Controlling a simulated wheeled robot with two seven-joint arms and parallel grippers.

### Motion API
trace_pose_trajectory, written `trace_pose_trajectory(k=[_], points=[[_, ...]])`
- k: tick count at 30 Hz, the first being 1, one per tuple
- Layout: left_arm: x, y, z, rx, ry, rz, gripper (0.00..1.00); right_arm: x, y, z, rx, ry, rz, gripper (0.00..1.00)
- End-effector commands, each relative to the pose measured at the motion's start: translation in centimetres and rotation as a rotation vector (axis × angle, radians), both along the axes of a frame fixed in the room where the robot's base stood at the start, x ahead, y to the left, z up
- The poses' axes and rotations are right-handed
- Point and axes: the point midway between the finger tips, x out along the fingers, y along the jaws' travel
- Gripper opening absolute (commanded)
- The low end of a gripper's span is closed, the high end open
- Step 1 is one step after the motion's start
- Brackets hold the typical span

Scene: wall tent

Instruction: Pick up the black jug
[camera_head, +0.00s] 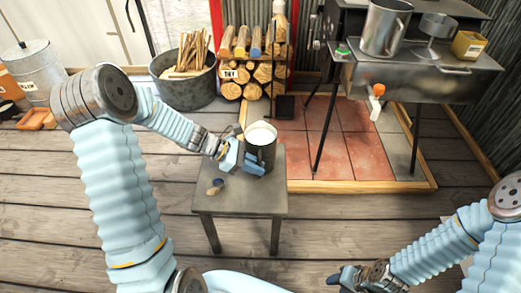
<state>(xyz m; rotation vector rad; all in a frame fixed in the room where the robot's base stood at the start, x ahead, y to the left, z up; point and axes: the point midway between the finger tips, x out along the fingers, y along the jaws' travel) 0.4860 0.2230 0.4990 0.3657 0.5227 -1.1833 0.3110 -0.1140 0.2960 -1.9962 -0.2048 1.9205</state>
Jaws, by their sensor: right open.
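The black jug (262,152) is a dark, upright cylinder with a pale, white-looking top, at the small grey table (233,204). My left gripper (241,160) is at the jug's left and front side, its blue fingers close against the jug's lower part. Whether the fingers are closed on the jug or its handle cannot be told, nor whether the jug's base touches the table. My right gripper (346,277) is open at the bottom of the view, low and to the right of the table, far from the jug.
A small brownish item (215,187) lies on the table's left part. Behind are a metal tub of kindling (186,92), stacked firewood (245,75) and a stove (425,80) bearing a metal pitcher (385,28). Plank floor (345,215) is clear right of the table.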

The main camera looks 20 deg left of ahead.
Motion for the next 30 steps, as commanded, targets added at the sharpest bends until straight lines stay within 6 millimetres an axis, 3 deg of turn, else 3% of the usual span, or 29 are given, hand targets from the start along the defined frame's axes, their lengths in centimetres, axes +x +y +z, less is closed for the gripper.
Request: trace_pose_trajectory(k=[3, 30], points=[[0.01, 0.01, 0.02, 0.000, 0.000, 0.000, 0.00, 0.00, 0.00, 0.00, 0.000, 0.000, 0.000, 0.43], [0.03, 0.03, 0.07, -0.001, -0.001, 0.001, 0.00, 0.00, 0.01, 0.00, 0.000, 0.000, 0.000, 0.43]])
